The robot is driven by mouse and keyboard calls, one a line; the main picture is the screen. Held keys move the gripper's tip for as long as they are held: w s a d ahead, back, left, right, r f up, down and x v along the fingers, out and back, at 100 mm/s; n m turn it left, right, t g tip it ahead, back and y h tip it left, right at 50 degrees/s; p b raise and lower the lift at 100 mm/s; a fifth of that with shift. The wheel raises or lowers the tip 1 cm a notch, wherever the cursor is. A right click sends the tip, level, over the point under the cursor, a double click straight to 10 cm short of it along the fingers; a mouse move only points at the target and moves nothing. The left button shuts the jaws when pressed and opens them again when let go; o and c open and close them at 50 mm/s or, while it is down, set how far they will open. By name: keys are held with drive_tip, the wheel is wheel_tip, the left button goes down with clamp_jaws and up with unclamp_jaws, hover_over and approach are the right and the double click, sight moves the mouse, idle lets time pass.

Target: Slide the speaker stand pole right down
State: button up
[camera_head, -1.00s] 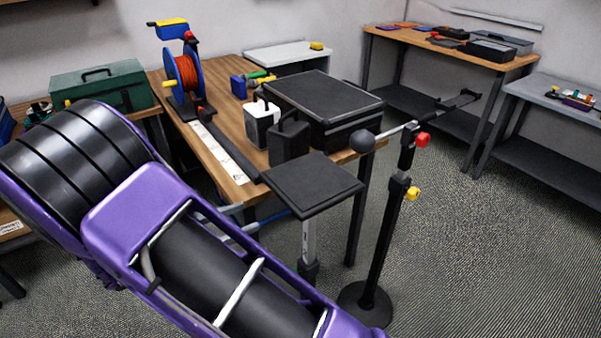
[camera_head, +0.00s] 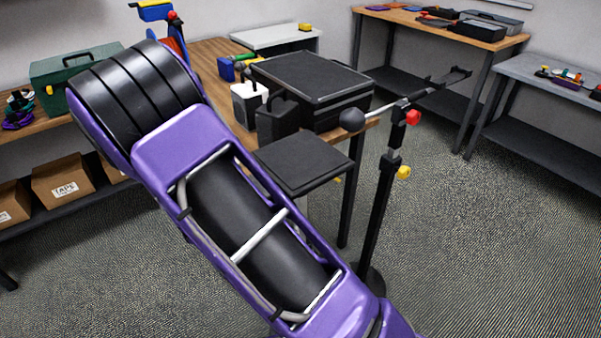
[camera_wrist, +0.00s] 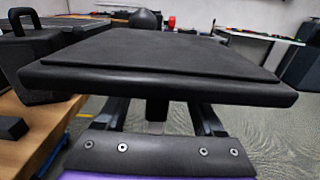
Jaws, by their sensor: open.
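The speaker stand has a flat black square top plate (camera_head: 303,162) in the head view, in front of the wooden table. In the wrist view the plate (camera_wrist: 160,62) fills the upper middle, seen nearly edge-on. A short dark part of the pole (camera_wrist: 156,110) shows below it. My gripper (camera_wrist: 163,110) is open, with its two dark fingers under the plate, one on each side of the pole. Whether they touch the pole or plate cannot be told. The gripper does not show in the head view.
A black boom stand (camera_head: 386,200) with red and yellow knobs stands just right of the plate. The wooden table (camera_head: 215,50) behind holds a black case (camera_head: 310,85), a white jug (camera_head: 247,103) and a black jug (camera_head: 277,122). Carpet is clear at right.

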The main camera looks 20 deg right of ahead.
drive_tip(key=shift+x, duration=1)
clamp_jaws()
idle(0.8)
